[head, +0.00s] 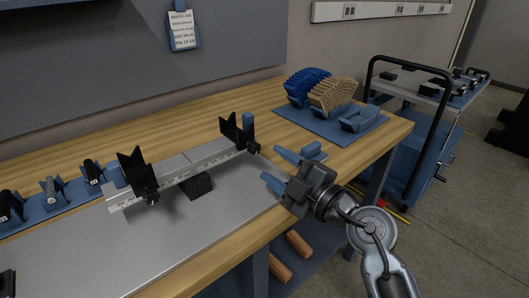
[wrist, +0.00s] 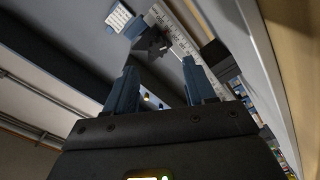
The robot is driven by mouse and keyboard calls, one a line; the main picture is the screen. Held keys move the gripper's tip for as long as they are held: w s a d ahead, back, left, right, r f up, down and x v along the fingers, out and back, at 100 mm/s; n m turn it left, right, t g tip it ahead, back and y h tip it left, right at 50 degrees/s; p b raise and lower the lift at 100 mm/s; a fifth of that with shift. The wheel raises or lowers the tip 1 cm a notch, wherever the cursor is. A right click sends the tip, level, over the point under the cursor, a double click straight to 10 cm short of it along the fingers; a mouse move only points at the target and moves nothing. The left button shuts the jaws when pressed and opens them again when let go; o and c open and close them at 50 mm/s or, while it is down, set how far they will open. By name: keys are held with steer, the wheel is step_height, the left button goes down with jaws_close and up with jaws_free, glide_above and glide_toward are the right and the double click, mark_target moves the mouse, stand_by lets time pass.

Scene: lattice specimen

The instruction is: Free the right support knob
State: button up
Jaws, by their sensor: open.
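The right support (head: 236,128) is a black V-shaped holder near the right end of a ruled metal beam (head: 186,170) in the head view. Its dark knob (head: 254,148) sits low on the side facing my gripper. A black support with a knob also shows in the wrist view (wrist: 156,44), beyond my fingertips. My gripper (head: 271,166) is open, with its blue fingers apart and nothing between them. It is to the right of the knob, pointing toward it, with a small gap. The left support (head: 134,170) stands near the beam's other end.
Blue and tan lattice pieces (head: 330,92) sit on a blue mat at the back right. The front of the metal plate (head: 190,240) is clear.

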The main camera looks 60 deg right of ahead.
mark_target(257, 150)
steer(key=shift+w+d, duration=0.1)
steer(key=shift+d, duration=0.25)
steer(key=shift+w+d, duration=0.1)
steer(key=shift+w, duration=0.25)
steer(key=x, duration=0.6)
steer(key=shift+w+d, duration=0.15)
steer(key=shift+w, duration=0.2)
jaws_close()
